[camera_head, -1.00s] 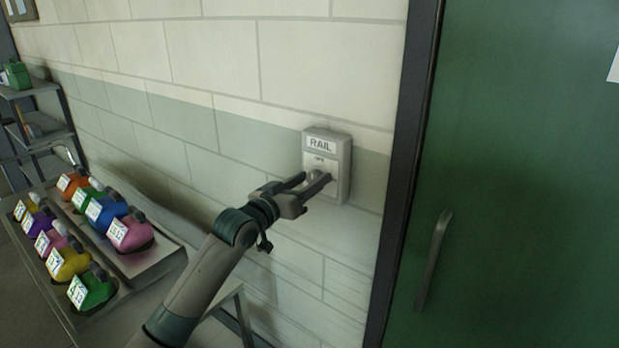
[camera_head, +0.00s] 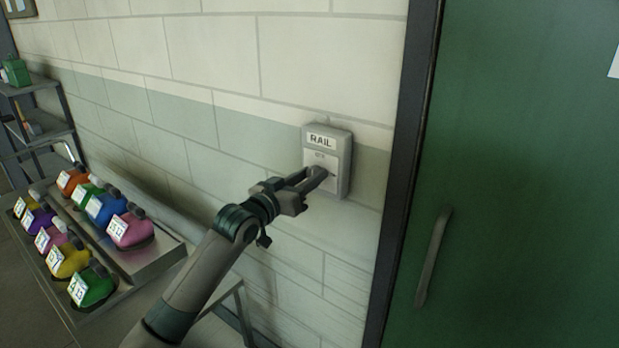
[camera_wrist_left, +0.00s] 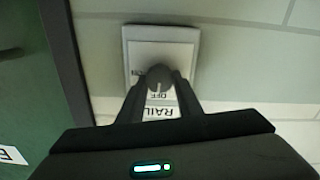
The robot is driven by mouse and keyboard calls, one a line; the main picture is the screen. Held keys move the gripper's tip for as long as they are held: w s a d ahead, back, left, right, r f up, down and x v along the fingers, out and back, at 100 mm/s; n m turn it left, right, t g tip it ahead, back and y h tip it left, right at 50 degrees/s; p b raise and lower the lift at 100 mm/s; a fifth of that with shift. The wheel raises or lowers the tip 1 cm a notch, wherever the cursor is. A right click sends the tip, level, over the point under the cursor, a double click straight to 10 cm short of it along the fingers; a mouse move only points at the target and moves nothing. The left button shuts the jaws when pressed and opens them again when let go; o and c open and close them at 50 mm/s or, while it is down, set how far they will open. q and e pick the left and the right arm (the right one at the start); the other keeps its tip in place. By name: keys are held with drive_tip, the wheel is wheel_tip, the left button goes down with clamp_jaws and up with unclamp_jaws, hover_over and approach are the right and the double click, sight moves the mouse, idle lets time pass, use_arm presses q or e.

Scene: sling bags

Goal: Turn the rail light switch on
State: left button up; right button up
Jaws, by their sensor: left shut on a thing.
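The rail light switch (camera_head: 343,160) is a pale grey wall box labelled RAIL. In the left wrist view the switch box (camera_wrist_left: 185,60) appears upside down. Its dark round knob (camera_wrist_left: 159,76) sits between my left fingertips, and its light mark appears to point toward the OFF label. Another label beside the knob is partly hidden by a finger. My left gripper (camera_head: 318,177) is at the switch face, shut on the knob; it also shows in the left wrist view (camera_wrist_left: 160,90). In the head view the fingers hide most of the knob. My right gripper is not in view.
A green door (camera_head: 520,180) with a dark frame and a long handle (camera_head: 434,258) stands right of the switch. A metal table (camera_head: 155,262) with several colored, tagged bags is at lower left. A shelf (camera_head: 40,128) stands behind it. The wall around the switch is clear.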

use_arm(q)
drive_tip(key=shift+s+d+f+m+b, duration=0.1)
drive_tip(key=shift+m+b, duration=0.05)
drive_tip(key=shift+m, duration=4.15)
drive_tip(key=shift+s+d+f+m+b, duration=0.1)
drive_tip(key=shift+m+b, duration=0.05)
drive_tip(key=shift+m, duration=4.15)
drive_tip(key=o, duration=1)
drive_tip(key=shift+o, duration=0.2)
